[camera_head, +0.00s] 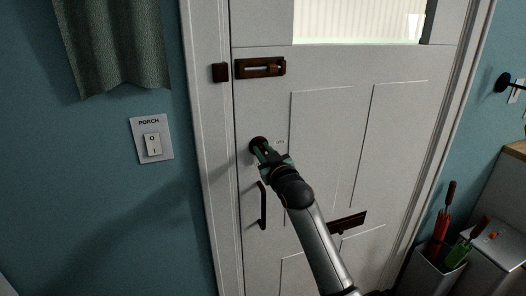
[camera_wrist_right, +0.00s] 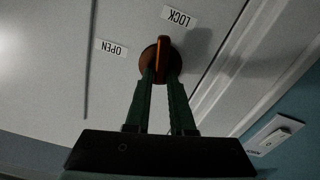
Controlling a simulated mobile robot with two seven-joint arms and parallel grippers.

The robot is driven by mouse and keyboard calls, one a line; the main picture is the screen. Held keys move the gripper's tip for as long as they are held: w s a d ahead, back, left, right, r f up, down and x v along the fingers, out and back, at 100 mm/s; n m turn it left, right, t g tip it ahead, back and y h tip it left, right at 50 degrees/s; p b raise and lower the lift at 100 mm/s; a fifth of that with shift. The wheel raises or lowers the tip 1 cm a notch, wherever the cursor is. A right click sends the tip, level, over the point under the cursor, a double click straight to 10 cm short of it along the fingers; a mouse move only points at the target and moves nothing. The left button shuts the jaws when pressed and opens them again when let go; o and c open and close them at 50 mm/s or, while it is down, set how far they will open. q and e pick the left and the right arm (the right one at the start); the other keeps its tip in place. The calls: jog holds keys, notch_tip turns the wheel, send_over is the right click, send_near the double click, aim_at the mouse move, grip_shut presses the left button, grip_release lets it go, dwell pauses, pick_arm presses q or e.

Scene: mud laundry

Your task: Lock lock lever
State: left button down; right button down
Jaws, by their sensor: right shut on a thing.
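The lock lever (camera_wrist_right: 162,52) is a copper-coloured thumb-turn on a round plate on the white door (camera_head: 330,130). In the right wrist view it lies between the labels "LOCK" (camera_wrist_right: 179,17) and "OPEN" (camera_wrist_right: 112,48), and its tip points nearer to "LOCK". My right gripper (camera_wrist_right: 161,80) has its green fingers shut on the lever, one on each side. In the head view the right gripper (camera_head: 264,153) covers most of the lever, and the dark round plate (camera_head: 257,143) shows behind it. My left gripper is in neither view.
A dark door handle (camera_head: 262,206) is just below the right gripper. A slide bolt (camera_head: 260,67) is higher on the door, and a mail slot (camera_head: 347,222) lower. A light switch (camera_head: 152,143) is on the blue wall. An umbrella bin (camera_head: 432,272) stands at the lower right.

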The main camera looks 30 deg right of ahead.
jog(key=m, duration=0.3)
dwell(0.4)
jog(key=c, duration=0.8)
grip_release()
jog(key=shift+c, duration=0.2)
jog(key=shift+s, duration=0.1)
jog(key=b+v, duration=0.1)
jog(key=v, duration=1.1)
jog(key=shift+s+b, duration=0.2)
jog(key=shift+b, duration=0.2)
